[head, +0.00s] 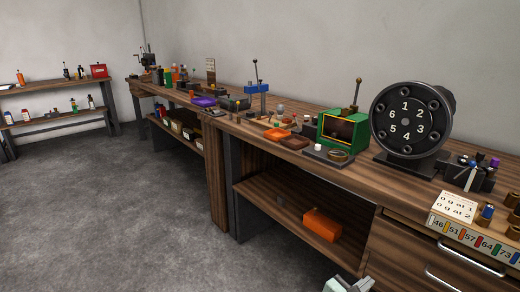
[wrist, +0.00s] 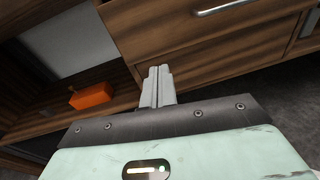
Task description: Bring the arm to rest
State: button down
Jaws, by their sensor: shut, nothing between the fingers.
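My gripper (wrist: 157,86) shows in the wrist view with its two pale fingers pressed together and nothing between them. It hangs low in front of the workbench, facing the drawer fronts (wrist: 205,45) and the open shelf beside them. In the head view only a pale part of my arm (head: 348,284) shows at the bottom edge, in front of the bench; the fingertips cannot be made out there.
The wooden workbench (head: 330,173) runs along the wall, carrying a black numbered dial (head: 405,118), a green box (head: 342,130) and small tools. An orange box (head: 321,224) sits on the lower shelf. A drawer handle (head: 455,278) juts out near my arm. The grey floor (head: 120,210) at left is clear.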

jog(key=s+a+r+m+g+y+p, duration=0.1)
jog(key=s+a+r+m+g+y, duration=0.3)
jog(key=s, duration=0.3)
jog(key=s+a+r+m+g+y+p, duration=0.2)
jog(key=s+a+m+g+y, duration=0.1)
jog(key=s+a+m+g, duration=0.3)
jog(key=s+a+r+m+y+p, duration=0.1)
jog(key=s+a+r+m+y, duration=0.2)
jog(key=r, duration=1)
jog(key=s+a+r+m+t+y+p, duration=0.1)
jog(key=s+r+y, duration=0.4)
jog(key=r, duration=0.7)
jog(key=shift+s+a+r+m+p, duration=0.35)
jog(key=shift+a+m+p, duration=0.2)
jog(key=shift+a+m, duration=0.5)
